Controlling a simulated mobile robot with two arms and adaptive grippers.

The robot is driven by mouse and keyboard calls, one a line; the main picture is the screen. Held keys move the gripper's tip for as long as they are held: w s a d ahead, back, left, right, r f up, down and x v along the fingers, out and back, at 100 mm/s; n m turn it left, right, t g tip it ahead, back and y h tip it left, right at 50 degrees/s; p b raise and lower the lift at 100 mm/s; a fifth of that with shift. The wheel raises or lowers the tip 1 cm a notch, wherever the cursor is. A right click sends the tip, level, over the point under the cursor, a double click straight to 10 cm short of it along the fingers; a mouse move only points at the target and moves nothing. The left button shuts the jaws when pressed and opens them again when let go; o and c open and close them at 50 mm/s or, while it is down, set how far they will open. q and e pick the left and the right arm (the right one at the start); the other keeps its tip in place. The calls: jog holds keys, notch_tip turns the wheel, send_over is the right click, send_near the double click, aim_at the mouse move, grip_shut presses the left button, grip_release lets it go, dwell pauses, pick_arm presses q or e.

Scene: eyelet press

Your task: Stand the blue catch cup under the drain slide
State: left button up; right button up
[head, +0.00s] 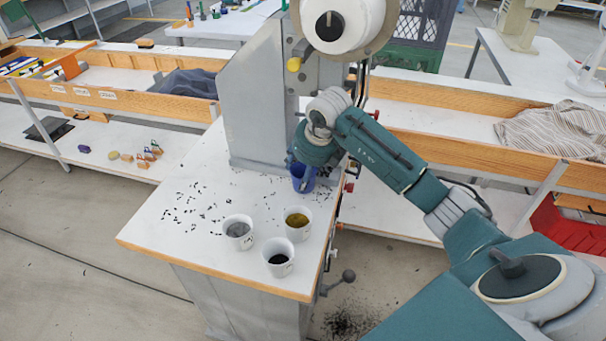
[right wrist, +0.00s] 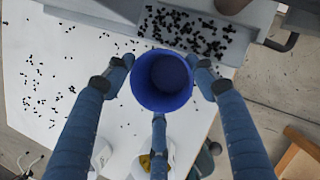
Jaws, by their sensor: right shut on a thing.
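The blue catch cup (head: 303,181) is at the foot of the grey press, near the right edge of the white table. My right gripper (head: 313,163) is shut on it from above. In the right wrist view the blue cup (right wrist: 162,80) sits between the fingers, its round mouth facing the camera and its inside looking empty. I cannot tell whether its base touches the table. A grey surface strewn with black bits (right wrist: 190,32) lies just beyond the cup in that view; I cannot tell whether it is the drain slide. My left gripper is out of view.
Three white cups stand at the table's front: one with grey contents (head: 239,231), one with yellowish contents (head: 298,223), one with dark contents (head: 278,257). Black bits are scattered on the white tabletop (head: 165,240). The press column (head: 250,105) rises behind the cup.

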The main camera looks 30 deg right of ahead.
jog(key=shift+s+f, duration=0.1)
jog(key=shift+f, duration=0.8)
jog(key=o, duration=1)
jog(key=shift+o, duration=0.3)
pick_arm(q)
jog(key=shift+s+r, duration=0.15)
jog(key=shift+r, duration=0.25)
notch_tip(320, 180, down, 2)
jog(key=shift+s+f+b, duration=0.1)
jog(key=shift+b, duration=0.8)
pick_arm(e)
jog(key=v, duration=1.2)
